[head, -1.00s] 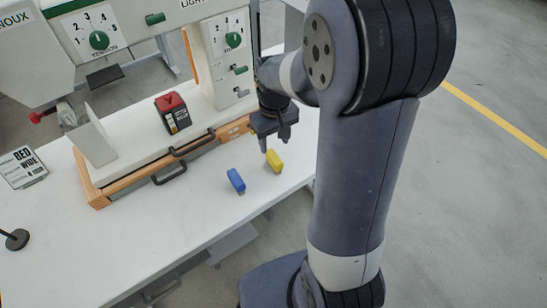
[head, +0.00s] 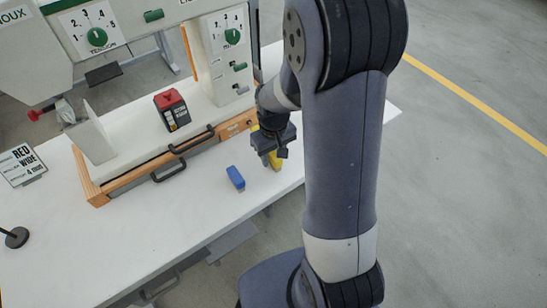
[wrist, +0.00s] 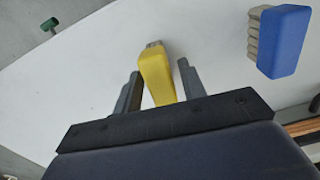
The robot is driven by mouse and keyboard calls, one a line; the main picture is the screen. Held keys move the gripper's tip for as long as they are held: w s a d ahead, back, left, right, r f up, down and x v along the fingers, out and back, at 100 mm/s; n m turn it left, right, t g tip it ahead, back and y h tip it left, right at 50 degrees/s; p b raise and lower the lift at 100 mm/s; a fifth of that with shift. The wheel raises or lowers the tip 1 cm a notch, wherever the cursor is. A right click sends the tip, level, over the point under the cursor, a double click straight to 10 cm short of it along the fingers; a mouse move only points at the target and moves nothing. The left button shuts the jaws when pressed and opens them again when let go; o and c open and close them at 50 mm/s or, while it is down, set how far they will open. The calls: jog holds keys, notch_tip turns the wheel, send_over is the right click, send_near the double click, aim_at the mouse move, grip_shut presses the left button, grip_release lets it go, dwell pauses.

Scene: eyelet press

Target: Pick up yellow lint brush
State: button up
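The yellow lint brush (wrist: 157,77) stands on the white table between the two fingers of my gripper (wrist: 160,85) in the wrist view. Narrow gaps show on both sides of it, so the gripper is open around it. In the head view my gripper (head: 270,157) is low over the table, and the yellow brush (head: 275,162) is partly hidden behind it. A blue brush (head: 236,178) with pale bristles stands to the left; it also shows at the upper right of the wrist view (wrist: 284,40).
The press base with a wooden edge (head: 150,170) and black handles (head: 170,172) lies behind the brushes. A red and black box (head: 172,110) stands on it. A sign (head: 22,165) is at the left. The table's front middle (head: 150,235) is clear.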

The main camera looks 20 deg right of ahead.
aim_at(273, 153)
jog(key=c, duration=0.8)
notch_tip(273, 153, up, 10)
jog(key=shift+r, duration=0.1)
jog(key=o, duration=0.4)
jog(key=c, duration=0.3)
jog(key=shift+w+p, duration=0.1)
jog(key=shift+p, duration=0.2)
